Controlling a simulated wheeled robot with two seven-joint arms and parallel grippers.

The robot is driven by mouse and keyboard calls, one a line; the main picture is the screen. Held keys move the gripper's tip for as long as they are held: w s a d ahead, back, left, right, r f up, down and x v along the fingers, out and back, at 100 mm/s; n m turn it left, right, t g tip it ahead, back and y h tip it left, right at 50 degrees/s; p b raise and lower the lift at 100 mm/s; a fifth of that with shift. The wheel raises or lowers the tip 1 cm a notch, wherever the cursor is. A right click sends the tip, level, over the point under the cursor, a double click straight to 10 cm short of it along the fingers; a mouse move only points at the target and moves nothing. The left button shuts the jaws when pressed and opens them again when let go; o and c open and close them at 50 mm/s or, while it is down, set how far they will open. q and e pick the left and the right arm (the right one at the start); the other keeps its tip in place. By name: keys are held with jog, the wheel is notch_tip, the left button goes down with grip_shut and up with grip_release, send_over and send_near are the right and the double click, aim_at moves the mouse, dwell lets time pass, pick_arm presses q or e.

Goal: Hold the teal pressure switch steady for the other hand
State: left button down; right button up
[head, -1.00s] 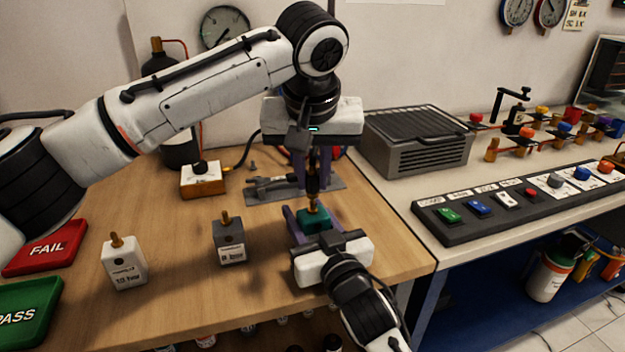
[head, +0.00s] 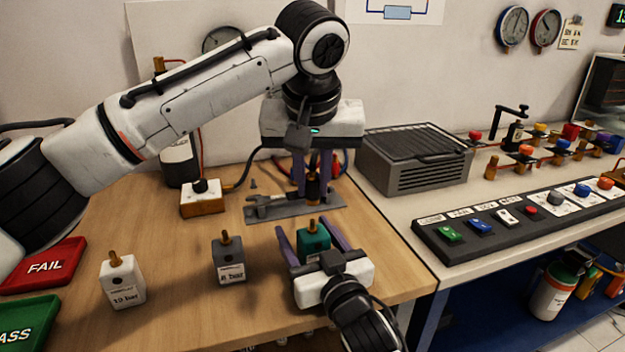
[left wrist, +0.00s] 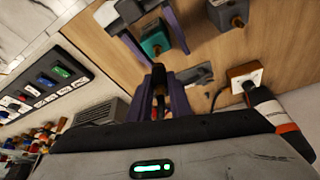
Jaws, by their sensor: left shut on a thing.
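The teal pressure switch (head: 315,243), with a copper-coloured stem on top, stands upright on the wooden bench. My right gripper (head: 313,235) is open, its purple fingers on either side of the switch with gaps visible. My left gripper (head: 312,192) is above and behind the switch, shut on a black fitting (head: 313,187) with a coppery band. In the left wrist view the black fitting (left wrist: 158,85) sits between the purple fingers, apart from the teal switch (left wrist: 154,42). The fitting's far side is hidden.
A dark grey switch (head: 229,262) and a white one (head: 122,284) stand to the left. Red FAIL (head: 45,265) and green PASS trays are at far left. A wrench lies on a grey plate (head: 270,212) behind. A button panel (head: 470,245) is on the right bench.

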jog(key=v, duration=1.2)
pick_arm(q)
notch_tip(320, 180, up, 8)
jog(key=p, duration=0.8)
pick_arm(e)
notch_tip(320, 180, up, 7)
pick_arm(q)
jog(key=shift+a+f, duration=0.1)
pick_arm(e)
jog(key=shift+f, duration=0.1)
